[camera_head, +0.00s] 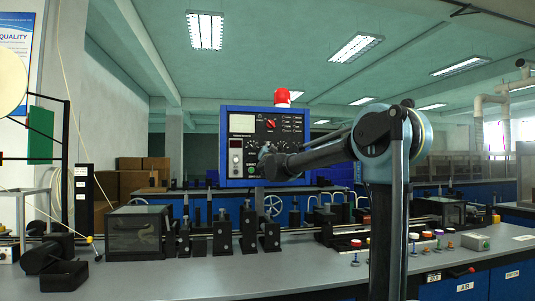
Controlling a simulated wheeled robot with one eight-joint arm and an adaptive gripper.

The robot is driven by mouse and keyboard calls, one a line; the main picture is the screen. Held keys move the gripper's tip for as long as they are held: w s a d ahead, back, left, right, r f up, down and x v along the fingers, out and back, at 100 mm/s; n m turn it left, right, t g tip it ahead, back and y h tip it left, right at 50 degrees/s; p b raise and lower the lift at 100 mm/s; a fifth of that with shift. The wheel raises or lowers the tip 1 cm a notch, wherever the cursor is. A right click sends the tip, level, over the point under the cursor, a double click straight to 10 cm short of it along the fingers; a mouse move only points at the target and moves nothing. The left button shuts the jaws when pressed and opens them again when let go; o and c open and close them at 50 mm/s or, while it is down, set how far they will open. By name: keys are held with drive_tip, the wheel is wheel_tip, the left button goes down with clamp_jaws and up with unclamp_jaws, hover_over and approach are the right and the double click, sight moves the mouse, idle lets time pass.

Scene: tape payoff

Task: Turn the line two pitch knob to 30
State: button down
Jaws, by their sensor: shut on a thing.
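A blue control panel (224,142) with a black face stands above the bench at the middle of the view. Its face carries a pale screen (241,123), a red knob (271,124), rows of small labelled controls and a white module on the left. My gripper (265,152) reaches in from the right and is at the lower middle of the panel face, shut on a small knob there. The gripper hides most of that knob, its pointer and its scale. The labels are too small to read, so I cannot tell which line it belongs to or its setting.
A red beacon (282,97) sits on top of the panel. Below are a grey bench (240,272), a dark clear-sided box (136,232), several black fixtures and a row of coloured buttons at the right. The bench front is mostly clear.

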drive_tip(key=shift+r+m+g+h, duration=0.1)
drive_tip(key=shift+m+g+h, duration=0.4)
drive_tip(key=shift+m, duration=1.1)
drive_tip(key=shift+m+g+h, duration=0.25)
drive_tip(key=shift+m+h, duration=0.5)
drive_tip(key=shift+m, duration=0.85)
drive_tip(key=shift+r+m+g+h, duration=0.1)
drive_tip(key=shift+m+g+h, duration=0.4)
drive_tip(key=shift+m, duration=1.1)
drive_tip(key=c, duration=1.7)
unclamp_jaws()
drive_tip(key=shift+a, duration=0.1)
drive_tip(key=shift+s, duration=0.1)
